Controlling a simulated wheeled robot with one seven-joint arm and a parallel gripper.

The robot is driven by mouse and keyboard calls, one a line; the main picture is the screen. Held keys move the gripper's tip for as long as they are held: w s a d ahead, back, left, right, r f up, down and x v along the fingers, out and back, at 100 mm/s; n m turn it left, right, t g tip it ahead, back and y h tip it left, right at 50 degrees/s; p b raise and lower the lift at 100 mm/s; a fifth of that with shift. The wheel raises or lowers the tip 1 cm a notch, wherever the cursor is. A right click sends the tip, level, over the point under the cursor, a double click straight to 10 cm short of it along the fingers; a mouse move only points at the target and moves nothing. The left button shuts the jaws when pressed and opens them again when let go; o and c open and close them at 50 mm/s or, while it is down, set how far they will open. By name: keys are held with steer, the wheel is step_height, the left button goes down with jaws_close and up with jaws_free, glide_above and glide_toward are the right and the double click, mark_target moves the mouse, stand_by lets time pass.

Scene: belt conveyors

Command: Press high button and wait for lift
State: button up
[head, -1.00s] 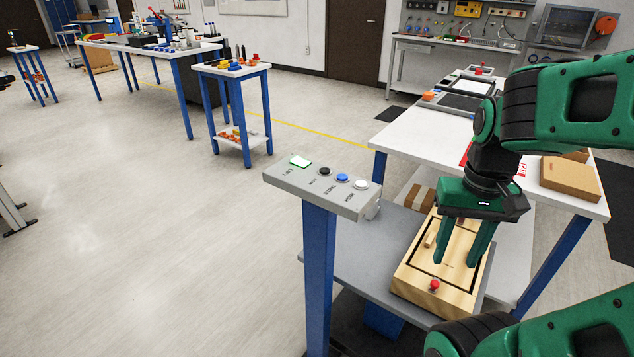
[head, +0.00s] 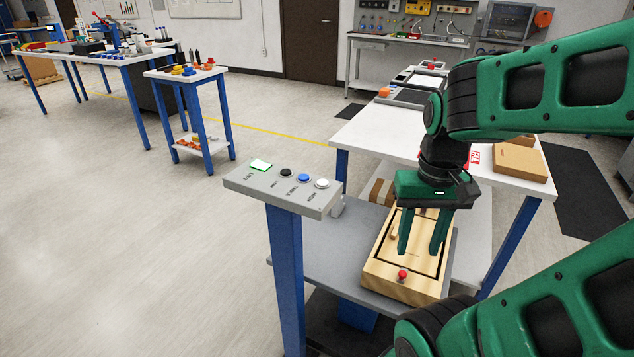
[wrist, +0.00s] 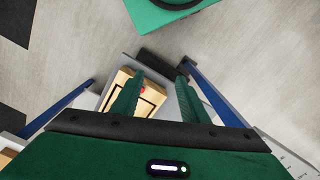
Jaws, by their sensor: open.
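A grey button panel (head: 265,193) stands on a blue post (head: 286,270) in the head view. My gripper (head: 418,250) points down, open and empty, to the right of the panel. It is over a wooden box (head: 388,281) with a red knob (head: 402,275), which lies on a grey platform (head: 330,258). In the wrist view my gripper (wrist: 158,88) is also open, with the wooden box (wrist: 150,94) below.
A white table (head: 380,133) with a cardboard box (head: 507,160) stands right behind the platform. A small blue-legged table (head: 190,75) and a longer workbench (head: 110,57) are at the back left. The floor (head: 120,240) left of the panel is clear.

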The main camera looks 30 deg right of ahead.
stand_by(0.3)
jaws_close()
stand_by(1.6)
